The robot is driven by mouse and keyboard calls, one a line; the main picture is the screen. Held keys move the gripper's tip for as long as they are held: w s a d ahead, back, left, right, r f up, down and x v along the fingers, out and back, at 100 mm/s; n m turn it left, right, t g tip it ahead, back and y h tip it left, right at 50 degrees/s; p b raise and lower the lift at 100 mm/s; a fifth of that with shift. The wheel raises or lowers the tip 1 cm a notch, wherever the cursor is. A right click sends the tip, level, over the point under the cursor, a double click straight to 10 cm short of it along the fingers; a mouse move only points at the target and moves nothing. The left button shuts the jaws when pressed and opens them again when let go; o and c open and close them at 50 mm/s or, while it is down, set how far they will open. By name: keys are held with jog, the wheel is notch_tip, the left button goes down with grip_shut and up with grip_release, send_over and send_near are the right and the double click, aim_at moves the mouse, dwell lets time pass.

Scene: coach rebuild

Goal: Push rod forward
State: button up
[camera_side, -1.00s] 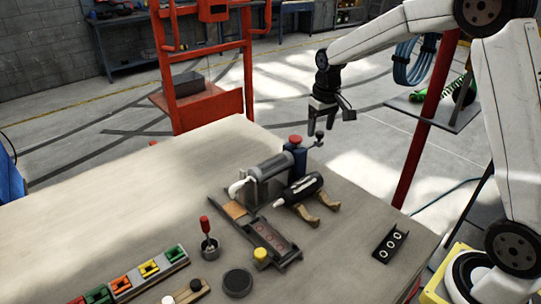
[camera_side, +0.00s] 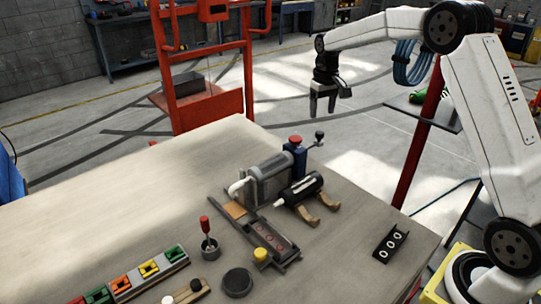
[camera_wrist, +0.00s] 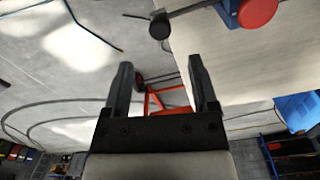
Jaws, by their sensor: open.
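My gripper (camera_side: 323,108) hangs open and empty, fingers down, above and beyond the table's far edge in the side view. Its two spread fingers also show in the wrist view (camera_wrist: 160,70), with nothing between them. Below it on the table stands a grey cylinder device (camera_side: 273,176) with a blue block (camera_side: 297,157), a red knob (camera_side: 295,139) and a short rod with a black ball end (camera_side: 319,135). The ball (camera_wrist: 160,27) and red knob (camera_wrist: 258,12) show at the top of the wrist view. I cannot tell for sure which part is the task's rod.
A black cylinder (camera_side: 303,187) with wooden legs stands beside the device. A slotted tray (camera_side: 268,236), a red-handled stick in a cup (camera_side: 207,236) and coloured blocks (camera_side: 149,268) lie nearer. A red cart (camera_side: 206,105) stands behind. The left table area is clear.

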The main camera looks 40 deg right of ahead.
aim_at(320, 132)
jog(key=shift+f, duration=3.45)
grip_shut()
jog(key=shift+r, duration=0.1)
